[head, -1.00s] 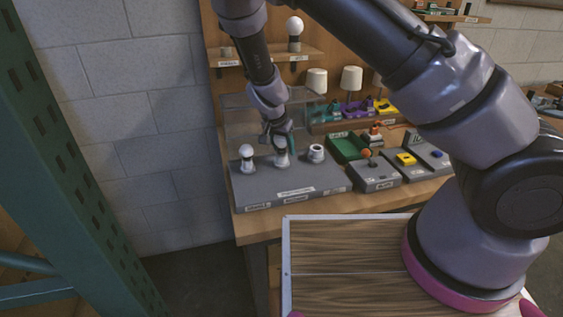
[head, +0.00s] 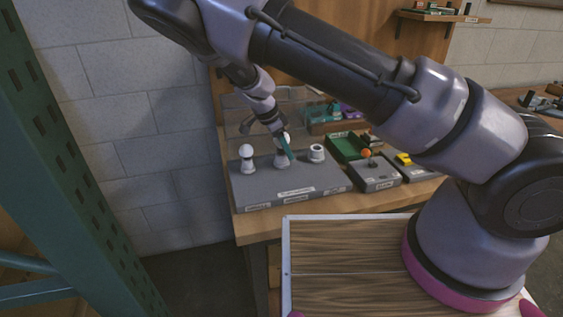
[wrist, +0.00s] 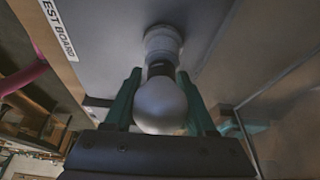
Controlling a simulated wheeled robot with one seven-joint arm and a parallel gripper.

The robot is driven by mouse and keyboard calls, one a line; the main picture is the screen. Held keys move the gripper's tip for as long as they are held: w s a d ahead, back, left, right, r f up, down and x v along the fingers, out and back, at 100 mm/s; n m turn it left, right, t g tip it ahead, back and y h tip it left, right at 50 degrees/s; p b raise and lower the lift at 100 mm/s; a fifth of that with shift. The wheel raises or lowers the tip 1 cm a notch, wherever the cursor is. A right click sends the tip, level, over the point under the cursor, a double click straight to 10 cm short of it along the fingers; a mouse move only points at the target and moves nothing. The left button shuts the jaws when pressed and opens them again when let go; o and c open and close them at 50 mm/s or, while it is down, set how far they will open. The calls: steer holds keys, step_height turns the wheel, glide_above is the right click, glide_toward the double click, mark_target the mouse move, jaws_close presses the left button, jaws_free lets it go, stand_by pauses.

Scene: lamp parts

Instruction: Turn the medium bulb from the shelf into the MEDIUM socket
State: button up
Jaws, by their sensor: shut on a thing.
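The medium bulb (wrist: 160,106), a pale round globe, is between the two teal fingers of my gripper (wrist: 163,103) in the wrist view. My gripper is shut on it. The bulb is lined up with the white middle socket (wrist: 163,42), its dark neck at the socket's mouth; how deep it sits I cannot tell. In the head view, my gripper (head: 287,147) leans over the middle socket (head: 282,160) on the grey test board (head: 290,183), and the bulb (head: 286,138) shows partly behind a finger.
The right socket (head: 317,152) is empty. A clear panel stands behind the board.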

steer(key=m, duration=0.1)
steer(key=m+g, duration=0.1)
steer(key=m, duration=0.1)
steer(key=shift+s+d+f+m, duration=0.1)
steer(key=shift+s+m, duration=0.05)
steer(key=shift+m, duration=0.15)
steer(key=m+g, duration=0.1)
steer(key=m, duration=0.2)
steer(key=shift+s+g, duration=0.25)
steer(key=shift+g, duration=0.15)
steer(key=shift+m+g, duration=0.3)
steer(key=shift+m, duration=0.6)
steer(key=o, duration=1.2)
steer(key=shift+s, duration=0.1)
